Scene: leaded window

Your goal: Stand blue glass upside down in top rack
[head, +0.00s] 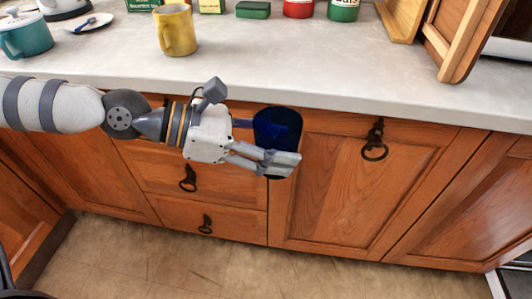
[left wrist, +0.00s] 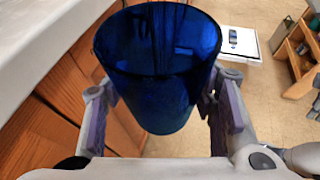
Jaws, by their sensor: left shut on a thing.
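My left gripper (head: 270,160) is shut on the blue glass (head: 279,126), with fingers on both sides of it. The glass is in the air in front of the counter's front edge, before the wooden cabinets. It is dark, see-through blue and looks upright, its wide open rim up. In the left wrist view the glass (left wrist: 160,85) fills the upper middle, between the two fingers (left wrist: 165,115). My right gripper is in neither view. No rack can be made out.
The pale counter (head: 330,55) carries a yellow mug (head: 175,30), a teal pot (head: 24,37), a green block (head: 253,10), red (head: 298,8) and green (head: 343,10) canisters, and wooden boards (head: 455,40) at right. Cabinet ring handles (head: 375,140) stick out. Floor (head: 150,255) in front looks clear.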

